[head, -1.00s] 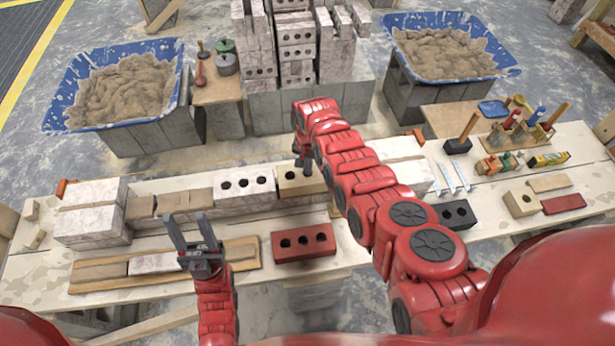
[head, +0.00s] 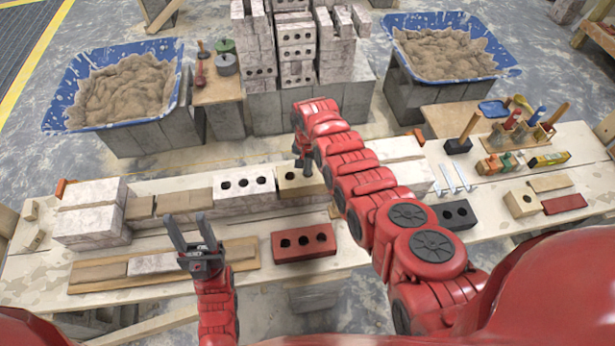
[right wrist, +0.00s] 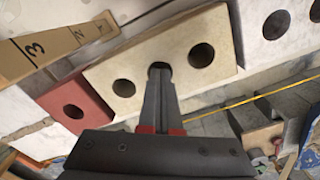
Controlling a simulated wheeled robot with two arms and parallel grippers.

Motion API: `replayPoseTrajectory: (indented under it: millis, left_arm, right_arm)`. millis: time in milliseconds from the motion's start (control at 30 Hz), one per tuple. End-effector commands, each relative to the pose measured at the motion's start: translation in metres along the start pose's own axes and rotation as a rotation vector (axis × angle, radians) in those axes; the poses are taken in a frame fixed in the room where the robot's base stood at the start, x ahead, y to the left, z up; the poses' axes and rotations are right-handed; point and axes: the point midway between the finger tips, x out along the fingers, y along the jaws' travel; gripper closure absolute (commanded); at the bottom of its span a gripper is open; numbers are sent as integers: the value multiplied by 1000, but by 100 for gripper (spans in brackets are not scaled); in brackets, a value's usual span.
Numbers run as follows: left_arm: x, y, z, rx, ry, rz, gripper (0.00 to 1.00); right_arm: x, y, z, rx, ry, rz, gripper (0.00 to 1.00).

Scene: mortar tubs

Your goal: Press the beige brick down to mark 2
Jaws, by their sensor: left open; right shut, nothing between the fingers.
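The beige brick (head: 292,184) with round holes sits in the row of bricks on the bench, at the right end of the white holed brick (head: 243,187). The beige brick also fills the middle of the right wrist view (right wrist: 208,32). My right gripper (head: 305,168) is shut and empty, with its fingertips (right wrist: 160,72) at the middle hole; I cannot tell whether they touch. A wooden gauge stick (right wrist: 50,45) with marks 3 and 2 lies at upper left of the wrist view. My left gripper (head: 193,238) is open and empty above the front board.
A red brick (head: 303,243) lies in front of the row. A board with pieces (head: 85,277) lies at front left. A dark brick (head: 455,214) and tools (head: 522,125) are to the right. A yellow line (right wrist: 240,100) runs along the row. Mortar tubs (head: 120,85) stand behind.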

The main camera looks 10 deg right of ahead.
Motion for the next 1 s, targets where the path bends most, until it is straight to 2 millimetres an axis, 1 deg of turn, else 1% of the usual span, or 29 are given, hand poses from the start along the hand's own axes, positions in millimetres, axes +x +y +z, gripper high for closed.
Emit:
replayPoseTrajectory:
  millis: [33,267,367,600,800,900,1000]
  left_arm:
    - [-1,0,0,0,0,0,50]
    - [0,0,0,0,0,0,50]
    - [5,0,-1,0,0,0,50]
    - [24,-1,-4,0,0,0,50]
    - [37,-2,-6,0,0,0,50]
    - [40,-2,-7,0,0,0,50]
    - [39,-2,-7,0,0,0,50]
  right_arm:
    - [5,2,4,-1,-10,6,100]
    - [4,2,4,-1,-11,7,100]
    - [-3,2,4,-1,-10,6,100]
    - [-28,0,1,0,-2,1,100]
    - [-44,1,2,0,-4,3,100]
    - [-49,1,1,0,-4,2,100]
    - [-49,1,1,0,-3,2,100]
